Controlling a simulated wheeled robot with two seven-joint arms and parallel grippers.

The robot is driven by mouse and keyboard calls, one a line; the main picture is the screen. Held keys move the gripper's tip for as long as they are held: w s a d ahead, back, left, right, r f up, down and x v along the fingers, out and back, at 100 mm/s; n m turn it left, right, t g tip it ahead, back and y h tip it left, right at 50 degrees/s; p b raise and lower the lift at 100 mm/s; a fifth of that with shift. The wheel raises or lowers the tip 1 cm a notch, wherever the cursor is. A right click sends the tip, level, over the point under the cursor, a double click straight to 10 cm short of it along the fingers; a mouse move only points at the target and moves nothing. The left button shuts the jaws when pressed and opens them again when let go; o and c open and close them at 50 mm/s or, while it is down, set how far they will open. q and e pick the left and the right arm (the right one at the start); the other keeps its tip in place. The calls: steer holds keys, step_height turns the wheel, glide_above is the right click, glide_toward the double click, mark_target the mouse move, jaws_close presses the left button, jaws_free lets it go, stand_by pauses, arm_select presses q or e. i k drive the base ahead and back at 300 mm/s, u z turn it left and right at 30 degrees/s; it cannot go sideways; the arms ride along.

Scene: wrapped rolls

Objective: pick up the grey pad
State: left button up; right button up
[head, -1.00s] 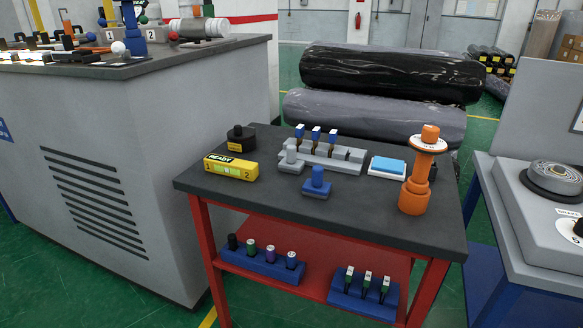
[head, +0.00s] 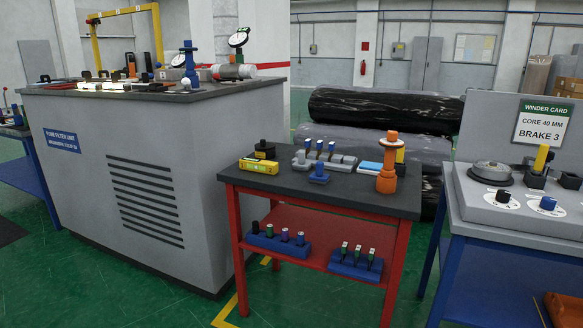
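A small grey block with an upright grey knob (head: 300,162), which looks like the grey pad, sits on the dark top of the red cart (head: 237,177). It stands at the front left of a longer grey rack (head: 345,163) holding several blue-topped pieces. A similar blue block with a knob (head: 319,175) sits just in front of it. Neither of my grippers is in view.
On the cart top, a yellow box (head: 258,166) and black round piece (head: 264,149) stand left; a blue-and-white pad (head: 369,167) and orange spool stand (head: 387,168) stand right. A big grey cabinet (head: 200,135) is left, a winder bench (head: 500,215) right.

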mark_target(301, 165)
steer(key=u, duration=0.8)
steer(key=i, duration=1.05)
steer(key=u, duration=0.5)
steer(key=i, duration=1.2)
steer(key=z, duration=0.65)
